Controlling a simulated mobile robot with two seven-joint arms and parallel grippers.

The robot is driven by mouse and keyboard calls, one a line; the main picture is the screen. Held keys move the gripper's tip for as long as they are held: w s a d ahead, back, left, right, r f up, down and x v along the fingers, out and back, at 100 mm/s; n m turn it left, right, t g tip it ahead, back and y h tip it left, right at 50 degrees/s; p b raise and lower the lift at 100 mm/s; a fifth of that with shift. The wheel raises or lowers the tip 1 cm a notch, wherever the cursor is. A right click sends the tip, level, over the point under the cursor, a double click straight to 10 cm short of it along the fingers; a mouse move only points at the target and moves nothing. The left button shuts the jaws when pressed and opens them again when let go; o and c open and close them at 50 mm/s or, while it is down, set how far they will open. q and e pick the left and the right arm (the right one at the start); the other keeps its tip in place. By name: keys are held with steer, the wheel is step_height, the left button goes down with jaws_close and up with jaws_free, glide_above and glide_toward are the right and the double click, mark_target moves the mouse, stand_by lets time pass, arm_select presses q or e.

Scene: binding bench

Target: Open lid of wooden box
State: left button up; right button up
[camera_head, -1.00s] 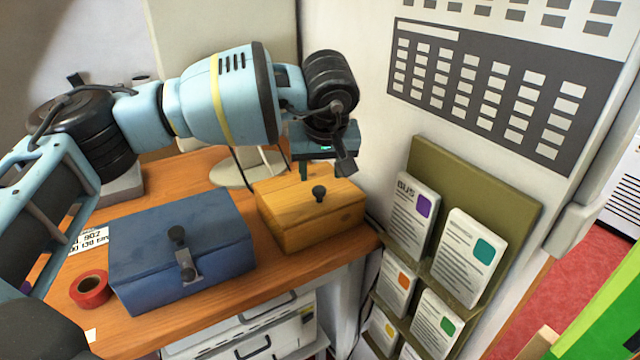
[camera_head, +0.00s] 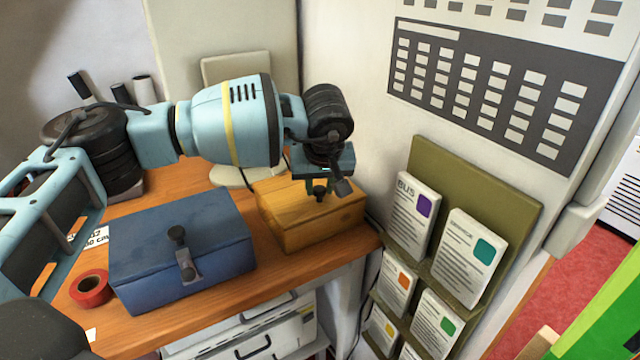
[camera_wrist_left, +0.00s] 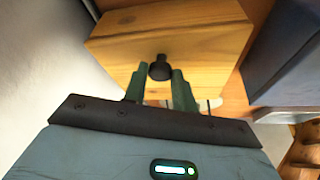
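The wooden box (camera_head: 290,233) stands on the bench near its right end, with its lid down. A dark knob (camera_head: 320,191) sits on the lid; in the left wrist view the knob (camera_wrist_left: 160,68) shows near the middle of the box top (camera_wrist_left: 195,40). My left gripper (camera_head: 320,186) is right above the lid, pointing down at the knob. In the left wrist view its green fingers (camera_wrist_left: 158,85) are apart, one on each side of the knob, with gaps visible. The right gripper does not show.
A blue box (camera_head: 185,250) with a dark knob and a latch stands left of the wooden box. A red tape roll (camera_head: 91,289) lies at its left. A wall rack with cards (camera_head: 470,190) stands close on the right. A pale stand (camera_head: 228,176) is behind.

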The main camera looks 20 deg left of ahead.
arm_select(q)
jaws_close()
steer(key=shift+r, duration=0.1)
steer(key=shift+w+a+r+g+h, duration=0.15)
steer(key=shift+a+r+g+h, duration=0.1)
steer(key=shift+r, duration=0.1)
steer(key=shift+w+a+r+g+h, duration=0.1)
steer(key=shift+w+r+g+h, duration=0.05)
steer(key=shift+r+h, duration=0.15)
steer(key=w+a+r+g+h+b, duration=0.1)
steer(key=w+a+r+g+h, duration=0.1)
steer(key=w+a+r, duration=0.1)
steer(key=shift+a+r, duration=0.6)
steer(key=shift+r, duration=0.8)
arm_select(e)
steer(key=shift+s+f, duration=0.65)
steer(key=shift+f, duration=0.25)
